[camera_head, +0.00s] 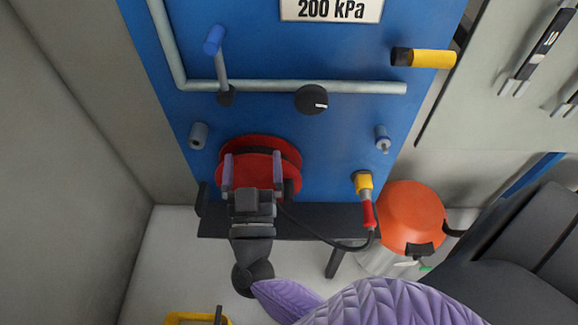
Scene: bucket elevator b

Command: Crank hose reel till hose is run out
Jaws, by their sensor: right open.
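The red hose reel (262,143) is mounted low on the blue panel. A dark hose (318,236) runs from beside the reel, sags over the dark shelf and curves up to a red and yellow fitting (367,205) at the right. My right gripper (254,169) is open in front of the reel, one purple finger on each side of its lower face. I cannot tell if the fingers touch the reel. The gripper and wrist hide the reel's lower part. My left gripper is not in view.
A dark shelf (320,220) juts out below the reel. A grey pipe (300,87), a blue-handled lever (214,42) and a black knob (311,99) are above. An orange-topped bin (411,216) stands at the right. Yellow equipment (190,319) is at the bottom edge.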

